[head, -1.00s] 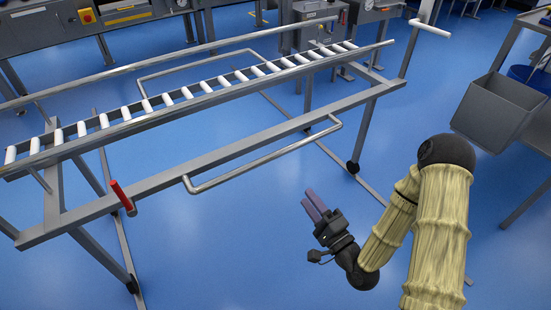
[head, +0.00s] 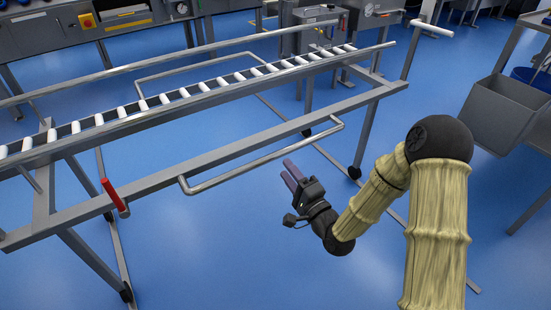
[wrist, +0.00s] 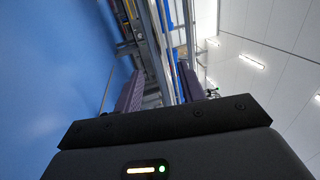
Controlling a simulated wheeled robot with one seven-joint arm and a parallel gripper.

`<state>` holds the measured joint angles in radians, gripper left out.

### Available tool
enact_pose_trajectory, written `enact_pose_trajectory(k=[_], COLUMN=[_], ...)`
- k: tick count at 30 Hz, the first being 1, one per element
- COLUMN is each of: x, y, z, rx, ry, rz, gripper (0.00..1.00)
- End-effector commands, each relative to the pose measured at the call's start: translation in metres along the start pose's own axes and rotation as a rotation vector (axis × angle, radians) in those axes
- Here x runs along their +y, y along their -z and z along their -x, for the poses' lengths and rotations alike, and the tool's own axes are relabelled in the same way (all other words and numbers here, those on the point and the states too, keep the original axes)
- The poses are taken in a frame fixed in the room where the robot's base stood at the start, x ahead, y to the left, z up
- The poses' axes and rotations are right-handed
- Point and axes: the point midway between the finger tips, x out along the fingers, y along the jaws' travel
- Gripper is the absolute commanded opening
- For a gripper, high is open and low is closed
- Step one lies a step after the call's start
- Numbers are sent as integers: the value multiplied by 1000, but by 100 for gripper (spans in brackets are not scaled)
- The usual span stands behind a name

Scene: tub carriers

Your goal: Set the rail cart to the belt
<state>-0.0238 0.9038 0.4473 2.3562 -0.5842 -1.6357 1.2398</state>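The rail cart (head: 240,155) is a grey metal frame on castors with a row of white rollers between side rails. It stands across the left and middle of the head view. A U-shaped metal handle bar (head: 262,160) sticks out from its near side. A red-gripped lever (head: 113,195) sits near its left end. My gripper (head: 290,172) is in front of the handle bar, apart from it, with purple fingers pointing toward the cart. In the wrist view its fingers (wrist: 160,90) are spread, with nothing between them. I cannot make out which thing is the belt.
Grey machine benches (head: 45,45) line the back behind the cart, one with a yellow and red switch. A grey bin (head: 505,112) hangs at a stand on the right. Blue floor (head: 225,245) is clear in front of the cart.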

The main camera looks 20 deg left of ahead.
Motion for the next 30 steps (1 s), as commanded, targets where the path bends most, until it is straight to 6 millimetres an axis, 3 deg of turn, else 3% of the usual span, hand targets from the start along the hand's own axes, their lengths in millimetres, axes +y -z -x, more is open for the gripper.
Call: enact_pose_trajectory(k=[6, 12, 23, 29, 30], x=[1, 1, -1, 0, 0], y=[-1, -1, 0, 0, 0], z=[-39, -64, -70, -70, -70], rx=[-1, -1, 1, 1, 1], ry=[6, 2, 0, 0, 0], rz=[3, 1, -1, 0, 0], gripper=[40, 40, 40, 1, 0])
